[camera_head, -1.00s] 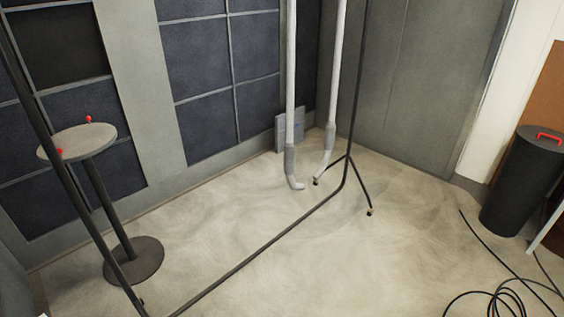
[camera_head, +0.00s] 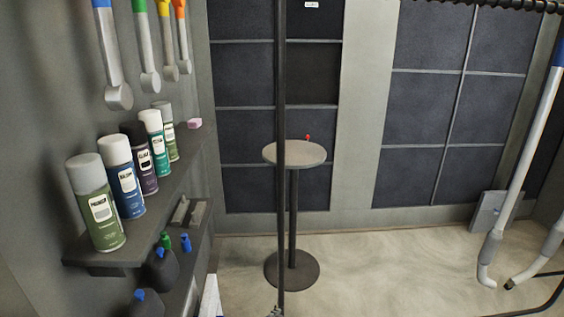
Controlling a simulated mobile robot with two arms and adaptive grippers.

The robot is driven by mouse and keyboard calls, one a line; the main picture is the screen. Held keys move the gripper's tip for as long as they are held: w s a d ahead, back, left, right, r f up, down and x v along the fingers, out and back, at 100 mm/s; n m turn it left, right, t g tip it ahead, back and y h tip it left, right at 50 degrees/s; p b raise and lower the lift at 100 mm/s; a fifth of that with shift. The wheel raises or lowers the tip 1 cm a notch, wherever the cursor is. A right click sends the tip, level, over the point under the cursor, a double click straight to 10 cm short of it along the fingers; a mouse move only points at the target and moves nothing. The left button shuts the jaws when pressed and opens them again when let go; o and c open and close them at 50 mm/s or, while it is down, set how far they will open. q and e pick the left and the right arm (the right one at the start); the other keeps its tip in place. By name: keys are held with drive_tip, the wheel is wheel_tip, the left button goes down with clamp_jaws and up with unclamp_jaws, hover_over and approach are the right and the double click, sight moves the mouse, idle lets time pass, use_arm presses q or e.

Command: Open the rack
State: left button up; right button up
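A dark metal rack shows in part in the head view. Its thin upright post (camera_head: 281,110) runs from top to bottom of the picture, left of the middle. A dark top bar with rings or ridges crosses the upper right corner, and part of the dark base frame shows at the lower right. White and grey tubes (camera_head: 520,170) hang or stand at the right; where their tops end is out of view.
A small round pedestal table (camera_head: 297,154) with a red knob stands behind the post. A wall shelf (camera_head: 150,225) at the left holds several spray cans. Long-handled tools (camera_head: 108,50) hang above it. A grey panel (camera_head: 488,211) leans at the right. The floor between is clear.

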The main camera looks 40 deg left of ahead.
use_arm(q)
drive_tip(key=w+a+r+n+t+y, duration=0.1)
drive_tip(key=w+a+r+t, duration=0.2)
drive_tip(key=r, duration=0.7)
drive_tip(key=w+a+r+n+y, duration=0.1)
drive_tip(key=w+a+r, duration=0.3)
drive_tip(key=r, duration=0.5)
drive_tip(key=n+t+y, duration=0.3)
drive_tip(key=y, duration=0.1)
approach(280, 163)
drive_tip(key=p+x, duration=0.1)
drive_tip(key=x, duration=1)
drive_tip(key=shift+w+a+r, duration=0.1)
drive_tip(key=shift+w, duration=0.15)
use_arm(e)
drive_tip(key=shift+s+a+r, duration=0.15)
drive_tip(key=shift+s+r, duration=0.35)
drive_tip(key=shift+r, duration=0.2)
use_arm(q)
clamp_jaws()
